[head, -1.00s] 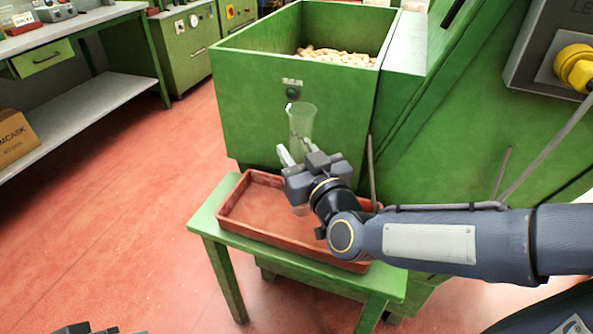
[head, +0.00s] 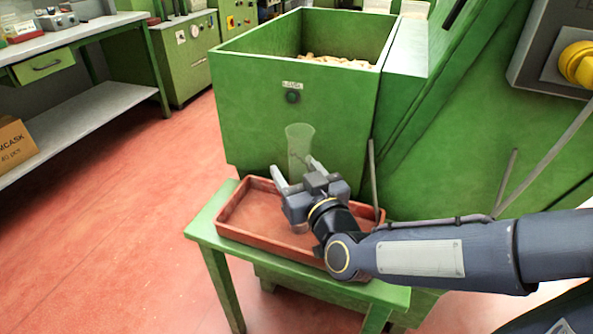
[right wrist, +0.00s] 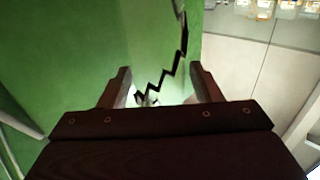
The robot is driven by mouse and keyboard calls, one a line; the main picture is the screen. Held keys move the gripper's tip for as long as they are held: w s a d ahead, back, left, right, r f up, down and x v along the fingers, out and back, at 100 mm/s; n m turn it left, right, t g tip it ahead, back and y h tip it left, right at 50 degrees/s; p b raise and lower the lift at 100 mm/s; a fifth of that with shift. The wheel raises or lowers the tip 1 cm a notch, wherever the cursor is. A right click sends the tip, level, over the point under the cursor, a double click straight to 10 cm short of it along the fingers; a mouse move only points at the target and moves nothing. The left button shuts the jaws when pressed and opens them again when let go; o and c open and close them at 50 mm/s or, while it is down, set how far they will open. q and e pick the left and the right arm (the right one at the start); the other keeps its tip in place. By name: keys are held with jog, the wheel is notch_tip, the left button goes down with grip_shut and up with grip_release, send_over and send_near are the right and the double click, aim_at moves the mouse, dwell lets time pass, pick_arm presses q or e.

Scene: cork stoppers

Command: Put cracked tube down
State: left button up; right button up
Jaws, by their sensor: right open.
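The cracked tube (head: 299,140) is clear and upright over the red-brown tray (head: 240,236). Its lower end shows faintly below my gripper, inside the tray, and seems to rest on the tray floor. My right gripper (head: 292,168) is open, with its fingers on either side of the tube. In the right wrist view, a dark zigzag crack (right wrist: 166,72) runs down the tube wall between the spread fingers of the gripper (right wrist: 160,85). My left gripper is out of view.
The tray lies on a small green table (head: 212,230). A green bin (head: 240,120) holding cork stoppers (head: 340,61) stands close behind the tube. A thin rod (head: 373,175) rises to the right of the gripper. The tray's left part is bare.

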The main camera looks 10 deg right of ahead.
jog(key=shift+r, duration=0.25)
jog(key=s+d, duration=0.2)
jog(key=s, duration=0.9)
jog(key=shift+s+d, duration=0.2)
jog(key=shift+s, duration=0.2)
jog(key=shift+f, duration=0.1)
